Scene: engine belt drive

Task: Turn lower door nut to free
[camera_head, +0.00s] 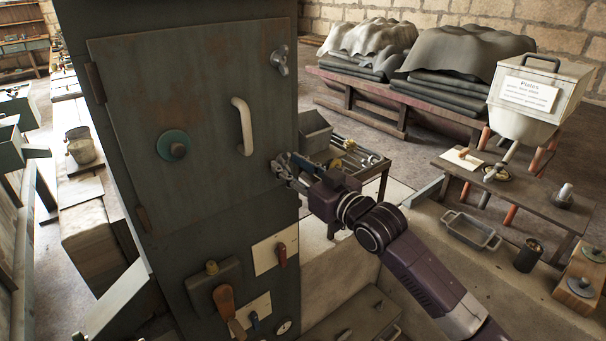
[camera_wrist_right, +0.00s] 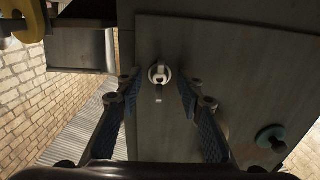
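The grey metal door (camera_head: 200,90) on the tall cabinet is closed, with a white handle (camera_head: 243,127) and an upper wing nut (camera_head: 280,62) near its right edge. My right gripper (camera_head: 283,168) is at the lower right edge of the door and hides the lower nut in the head view. In the right wrist view, a pale metal nut (camera_wrist_right: 159,73) shows between the fingertips of my right gripper (camera_wrist_right: 158,88). The blue-padded fingers stand apart, with a visible gap on each side of the nut. My left gripper is in neither view.
A round teal knob (camera_head: 174,145) sits on the door. Below are a red lever switch (camera_head: 281,254) and an orange-handled lever (camera_head: 223,300). A tool cart (camera_head: 350,160) stands behind my right gripper. A bench (camera_head: 520,190) stands to the right.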

